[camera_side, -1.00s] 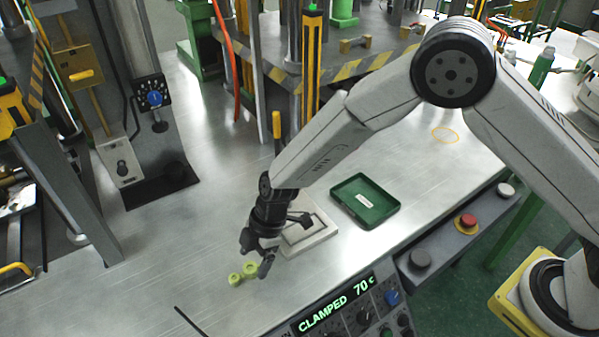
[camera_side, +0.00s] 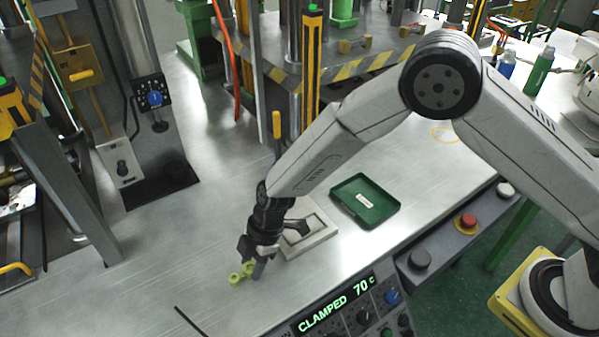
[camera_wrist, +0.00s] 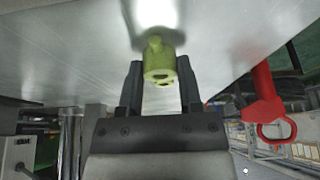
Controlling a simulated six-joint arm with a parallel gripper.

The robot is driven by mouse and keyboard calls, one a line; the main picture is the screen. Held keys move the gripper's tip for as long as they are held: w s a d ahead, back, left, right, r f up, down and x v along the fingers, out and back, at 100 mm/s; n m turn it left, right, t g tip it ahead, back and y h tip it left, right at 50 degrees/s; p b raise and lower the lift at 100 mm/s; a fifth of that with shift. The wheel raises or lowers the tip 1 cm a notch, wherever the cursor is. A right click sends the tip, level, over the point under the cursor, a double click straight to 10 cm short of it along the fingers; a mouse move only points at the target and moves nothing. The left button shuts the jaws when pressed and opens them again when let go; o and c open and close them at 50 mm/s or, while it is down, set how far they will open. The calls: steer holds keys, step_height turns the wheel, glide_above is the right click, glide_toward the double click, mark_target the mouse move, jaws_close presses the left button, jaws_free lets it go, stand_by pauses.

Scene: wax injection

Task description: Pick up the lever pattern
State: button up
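The lever pattern (camera_side: 236,279) is a small yellow-green piece with round bosses, lying on the metal bench at lower centre in the side view. My gripper (camera_side: 251,266) is down over it, with its fingers pointing at the bench and spread to either side of one boss. In the wrist view the lever pattern (camera_wrist: 158,66) shows between the two dark fingertips of my gripper (camera_wrist: 160,75). The gaps beside it are very narrow, and I cannot tell whether the fingers touch it. My gripper hides part of the pattern in the side view.
A green tray (camera_side: 388,213) stands farther right. The control panel (camera_side: 345,312) reading "CLAMPED 70 C" is at the front. A press column (camera_side: 312,70) stands behind. The bench left of the pattern is clear.

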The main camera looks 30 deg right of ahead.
mark_target(246, 269)
jaws_close()
steer(key=shift+r, duration=0.1)
steer(key=shift+r, duration=0.6)
step_height(246, 269, up, 2)
steer(key=s+d+r, duration=0.7)
steer(key=s+r, duration=0.2)
steer(key=s, duration=0.3)
steer(key=shift+r, duration=0.3)
steer(key=shift+d, duration=0.1)
